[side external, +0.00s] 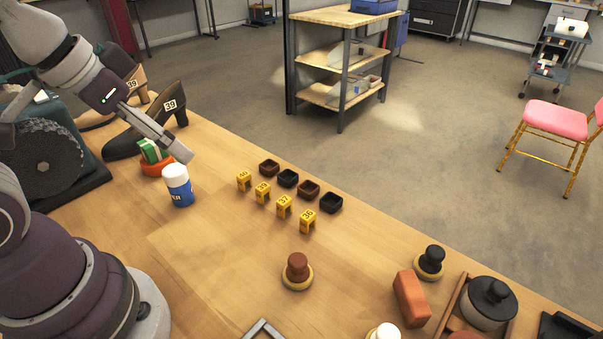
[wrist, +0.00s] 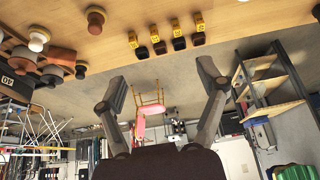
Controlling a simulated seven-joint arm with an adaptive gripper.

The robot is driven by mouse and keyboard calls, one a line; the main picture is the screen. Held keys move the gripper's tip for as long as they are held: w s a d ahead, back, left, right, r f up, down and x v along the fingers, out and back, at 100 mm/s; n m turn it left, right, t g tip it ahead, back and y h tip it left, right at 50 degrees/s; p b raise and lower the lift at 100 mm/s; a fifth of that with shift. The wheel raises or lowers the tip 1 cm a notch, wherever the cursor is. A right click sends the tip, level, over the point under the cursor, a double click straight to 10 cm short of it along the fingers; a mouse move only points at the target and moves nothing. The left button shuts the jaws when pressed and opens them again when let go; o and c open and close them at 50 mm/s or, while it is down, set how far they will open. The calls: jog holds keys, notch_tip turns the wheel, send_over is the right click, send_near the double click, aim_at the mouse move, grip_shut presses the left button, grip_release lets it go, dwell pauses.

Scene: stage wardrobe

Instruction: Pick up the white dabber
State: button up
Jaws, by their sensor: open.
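The white dabber (side external: 384,332) is at the bottom edge of the side external view, where its lower part is cut off. In the wrist view, the white dabber (wrist: 38,38) is at the upper left, its white knob showing. My gripper (side external: 182,152) is at the upper left of the side external view, raised above the table near the shoes and far from the dabber. In the wrist view, my gripper (wrist: 163,86) has its two fingers spread wide with nothing between them.
A brown dabber (side external: 297,270), a black dabber (side external: 430,260) and a reddish block (side external: 411,298) stand around the white one. Several yellow number tags (side external: 284,205) and small dark trays line the table's middle. A blue-and-white bottle (side external: 178,187) and a shoe (side external: 125,143) are near my gripper.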

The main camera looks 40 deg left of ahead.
jog(key=shift+c, duration=0.9)
